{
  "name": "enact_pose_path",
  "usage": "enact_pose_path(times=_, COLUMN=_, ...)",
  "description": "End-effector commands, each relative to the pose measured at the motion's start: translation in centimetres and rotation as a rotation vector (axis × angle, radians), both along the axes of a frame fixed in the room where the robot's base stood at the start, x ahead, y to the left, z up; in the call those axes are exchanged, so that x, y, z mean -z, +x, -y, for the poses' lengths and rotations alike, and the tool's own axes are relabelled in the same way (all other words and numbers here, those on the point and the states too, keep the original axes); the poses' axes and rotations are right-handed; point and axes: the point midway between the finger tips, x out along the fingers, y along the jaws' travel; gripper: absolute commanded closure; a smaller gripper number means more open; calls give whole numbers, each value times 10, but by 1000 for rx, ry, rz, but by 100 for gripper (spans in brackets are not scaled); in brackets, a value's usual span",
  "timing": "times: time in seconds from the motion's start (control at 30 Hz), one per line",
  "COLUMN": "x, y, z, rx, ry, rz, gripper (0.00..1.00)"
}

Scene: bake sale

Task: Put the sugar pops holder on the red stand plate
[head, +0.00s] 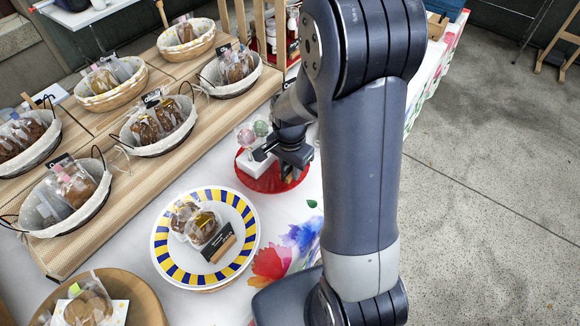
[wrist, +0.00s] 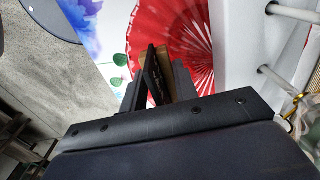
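The sugar pops holder is a white block (head: 254,166) with a pink pop (head: 245,137) and a green pop (head: 261,129) above it. In the head view it appears over the left part of the red stand plate (head: 275,182); contact is unclear. In the wrist view a white block (wrist: 233,50) with white sticks is at the right, beside the pleated red plate (wrist: 170,28). My gripper (head: 280,152) is right of the block, above the plate. In the wrist view its fingers (wrist: 157,88) stand apart with a black card and tan piece between them; whether they grip it is unclear.
A yellow-and-blue striped plate (head: 163,240) with bagged sweets and a black sign (head: 219,246) stands left of the red plate. Several lined baskets (head: 88,222) fill the wooden shelf at the left.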

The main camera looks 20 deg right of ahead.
Motion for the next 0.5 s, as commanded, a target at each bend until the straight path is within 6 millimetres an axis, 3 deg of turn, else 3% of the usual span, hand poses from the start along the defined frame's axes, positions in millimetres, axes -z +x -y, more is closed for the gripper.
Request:
enact_pose_path(times=0.23, x=-1, y=0, z=0, rx=0, ry=0, rz=0, gripper=52)
enact_pose_path(times=0.5, x=-3, y=0, z=0, rx=0, ry=0, rz=0, gripper=52)
